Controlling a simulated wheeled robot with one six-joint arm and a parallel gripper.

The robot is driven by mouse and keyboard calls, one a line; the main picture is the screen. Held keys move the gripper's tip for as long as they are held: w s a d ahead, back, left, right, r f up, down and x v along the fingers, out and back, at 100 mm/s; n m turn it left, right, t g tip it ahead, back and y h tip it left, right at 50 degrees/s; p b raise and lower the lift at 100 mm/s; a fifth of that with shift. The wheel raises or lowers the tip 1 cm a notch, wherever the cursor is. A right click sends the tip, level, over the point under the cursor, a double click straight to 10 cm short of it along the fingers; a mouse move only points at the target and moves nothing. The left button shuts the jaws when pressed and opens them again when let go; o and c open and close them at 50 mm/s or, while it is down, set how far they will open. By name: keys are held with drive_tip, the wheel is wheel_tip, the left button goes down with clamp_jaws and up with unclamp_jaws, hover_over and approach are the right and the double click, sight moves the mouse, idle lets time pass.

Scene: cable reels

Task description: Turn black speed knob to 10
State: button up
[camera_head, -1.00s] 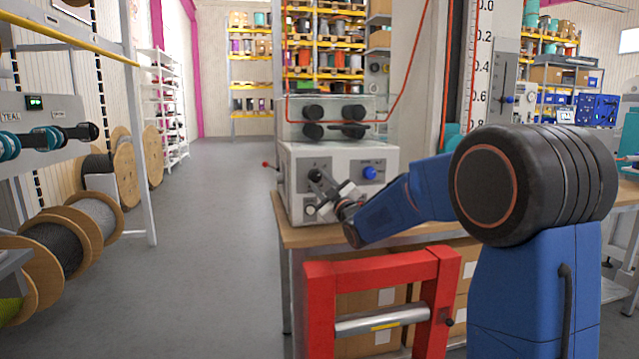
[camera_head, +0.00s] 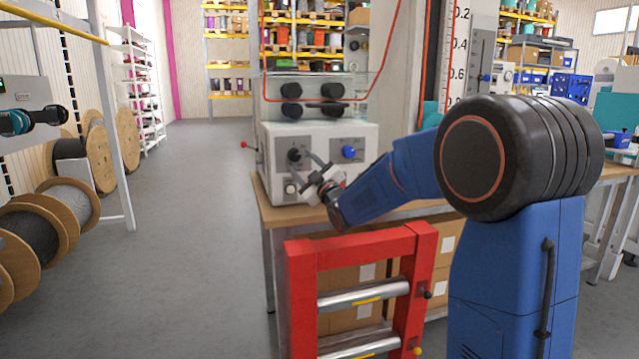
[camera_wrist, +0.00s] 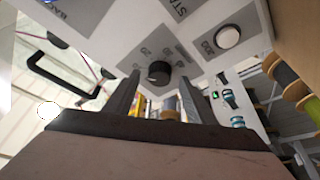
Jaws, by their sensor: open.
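The black speed knob (camera_head: 294,154) is on the front panel of the light grey machine (camera_head: 330,132), left of a blue knob (camera_head: 348,151). In the wrist view the black knob (camera_wrist: 159,72) appears between my two fingers, beyond their tips, with a printed scale around it. The number its pointer faces is too small to read. My gripper (camera_head: 312,174) is open and empty, just in front of and slightly below right of the knob. It also shows in the wrist view (camera_wrist: 158,82), with no visible finger contact on the knob.
A white button (camera_head: 290,188) sits below the knob, near my lower finger. The machine stands on a wooden bench (camera_head: 265,212). A red frame with metal rollers (camera_head: 301,290) stands in front. Cable reels (camera_head: 40,235) line the left; the aisle floor (camera_head: 180,210) is clear.

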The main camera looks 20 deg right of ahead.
drive_tip(key=v, duration=1.5)
drive_tip(key=shift+f, duration=0.1)
drive_tip(key=s+d+f+m+g+h, duration=0.25)
drive_tip(key=s+f+m+g, duration=0.2)
drive_tip(key=s, duration=0.45)
drive_tip(key=s+d+f+m+g+h, duration=0.2)
drive_tip(key=s+f+m+g+h, duration=0.2)
drive_tip(key=s+f, duration=0.3)
drive_tip(key=s+a+f+m+g, duration=0.1)
drive_tip(key=s+f+g, duration=0.2)
drive_tip(key=s, duration=0.9)
drive_tip(key=s+a+f+m+g, duration=0.1)
drive_tip(key=s+f+g, duration=0.3)
drive_tip(key=s, duration=0.8)
drive_tip(key=shift+s+a+f+m+y, duration=0.2)
drive_tip(key=shift+s+a+m+y, duration=0.15)
drive_tip(key=shift+m+y, duration=0.1)
